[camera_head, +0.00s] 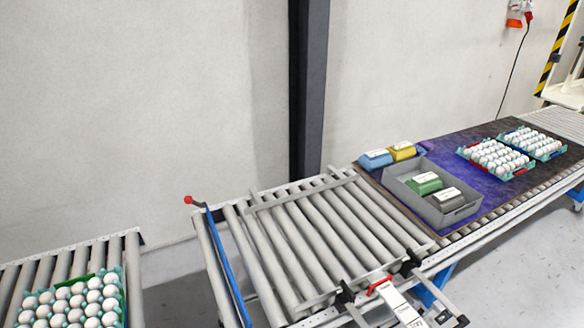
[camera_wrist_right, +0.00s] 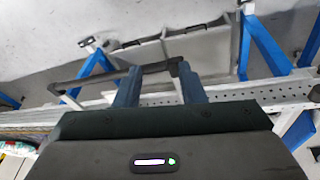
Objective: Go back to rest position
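My right gripper (camera_wrist_right: 159,78) shows in the right wrist view, with its two dark blue fingers apart and nothing visible between them. It is beside the conveyor's side frame, with floor in the background. My left gripper is not in view. I cannot make out either gripper in the head view.
Roller conveyors (camera_head: 310,238) cross the head view, with a gap at left. A grey box (camera_head: 463,214) holding green and dark cartons stands on a purple mat (camera_head: 450,156). Blue (camera_head: 375,159) and yellow (camera_head: 403,150) cartons lie behind it. Egg trays stand right and at lower left (camera_head: 122,285).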

